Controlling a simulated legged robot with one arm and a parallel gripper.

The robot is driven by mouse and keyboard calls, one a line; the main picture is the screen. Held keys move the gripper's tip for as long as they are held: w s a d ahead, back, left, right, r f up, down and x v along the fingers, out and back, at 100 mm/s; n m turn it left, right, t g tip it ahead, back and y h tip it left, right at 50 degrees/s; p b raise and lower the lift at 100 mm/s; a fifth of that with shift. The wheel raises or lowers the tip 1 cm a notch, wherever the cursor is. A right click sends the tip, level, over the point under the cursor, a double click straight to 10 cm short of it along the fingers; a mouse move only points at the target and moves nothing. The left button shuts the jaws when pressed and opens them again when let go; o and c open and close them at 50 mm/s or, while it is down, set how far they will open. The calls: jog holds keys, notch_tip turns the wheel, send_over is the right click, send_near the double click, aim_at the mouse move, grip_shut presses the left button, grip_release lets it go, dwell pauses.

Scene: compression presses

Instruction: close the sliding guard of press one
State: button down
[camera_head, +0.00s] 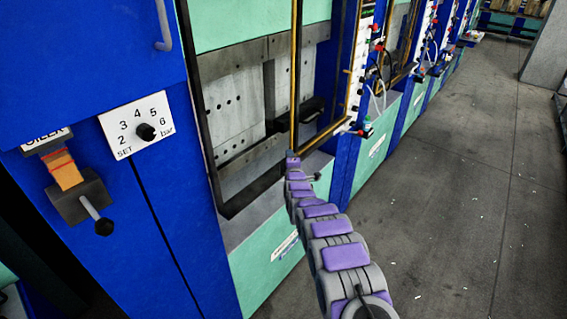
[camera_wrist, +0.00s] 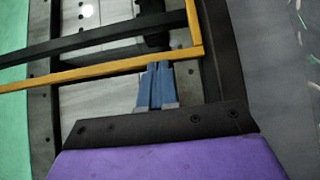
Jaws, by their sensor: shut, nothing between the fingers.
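The sliding guard of the nearest press is a yellow-edged frame (camera_head: 295,75) at the right side of the press opening. The left part of the opening is uncovered, showing grey plates (camera_head: 232,103) with holes. In the wrist view the guard's yellow bar (camera_wrist: 100,72) crosses the picture and meets another yellow bar at a corner on the right. My gripper (camera_head: 293,157) is at the guard's lower left corner. In the wrist view my gripper (camera_wrist: 157,66) shows blue-grey fingers shut together, empty, their tips at the yellow bar. I cannot tell if they touch it.
A blue cabinet (camera_head: 90,60) with a pressure dial (camera_head: 138,126) and a lever (camera_head: 97,214) stands at the left. More presses with hoses and knobs (camera_head: 380,65) line up to the right. The grey floor (camera_head: 470,170) on the right is clear.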

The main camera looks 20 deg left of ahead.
aim_at(297, 145)
jog(key=shift+w+d+b, duration=0.15)
jog(key=shift+w+d, duration=0.1)
jog(key=shift+w, duration=0.45)
jog(key=shift+w+d+b, duration=0.15)
jog(key=shift+w+d, duration=0.1)
jog(key=shift+w, duration=0.45)
jog(key=shift+w+d+b, duration=0.15)
jog(key=shift+w+d, duration=0.1)
jog(key=shift+w, duration=0.45)
jog(key=shift+w+d+r, duration=0.1)
jog(key=shift+d+r, duration=0.1)
jog(key=shift+r, duration=0.1)
